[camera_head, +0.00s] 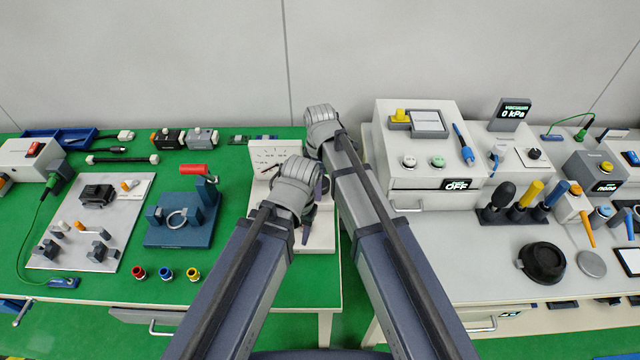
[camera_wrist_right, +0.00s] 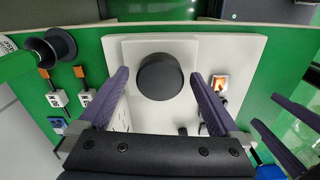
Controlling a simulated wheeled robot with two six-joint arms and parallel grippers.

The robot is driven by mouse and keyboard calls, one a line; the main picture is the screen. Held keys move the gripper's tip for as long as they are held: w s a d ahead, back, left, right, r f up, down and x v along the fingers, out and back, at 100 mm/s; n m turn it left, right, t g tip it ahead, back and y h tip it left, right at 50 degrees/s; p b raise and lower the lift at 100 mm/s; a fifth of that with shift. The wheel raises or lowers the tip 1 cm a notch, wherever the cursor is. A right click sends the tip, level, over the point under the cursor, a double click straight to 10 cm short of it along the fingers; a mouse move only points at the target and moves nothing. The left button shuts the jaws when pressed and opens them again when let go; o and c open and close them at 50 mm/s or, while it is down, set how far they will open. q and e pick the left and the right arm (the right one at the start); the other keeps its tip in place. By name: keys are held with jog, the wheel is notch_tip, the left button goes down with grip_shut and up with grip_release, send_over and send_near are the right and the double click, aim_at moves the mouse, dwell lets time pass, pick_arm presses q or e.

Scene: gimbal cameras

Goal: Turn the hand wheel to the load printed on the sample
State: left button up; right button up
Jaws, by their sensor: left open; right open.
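The white test stand (camera_head: 320,238) stands at the right end of the green bench, mostly hidden behind my arms. Its upright panel (camera_head: 268,150) with scale marks shows left of my grippers. In the right wrist view, a dark round knob (camera_wrist_right: 160,76), which looks like the hand wheel, sits on the white stand. My right gripper (camera_wrist_right: 158,100) is open, its purple fingers on either side of the knob's near edge; contact cannot be told. My left gripper (camera_head: 312,212) is open in front of the stand. I cannot make out the sample or its printed load.
A small orange-lit square (camera_wrist_right: 219,84) is beside the knob. A blue fixture (camera_head: 182,222) with a red handle and a grey plate (camera_head: 90,225) with parts are to the left. A white box (camera_head: 430,150) and tools fill the right bench. A gap separates the benches.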

jog(key=shift+c, duration=0.4)
jog(key=c, duration=1.3)
jog(key=m, duration=0.8)
jog(key=shift+m, duration=0.3)
jog(key=m, duration=0.4)
jog(key=shift+m, duration=2.5)
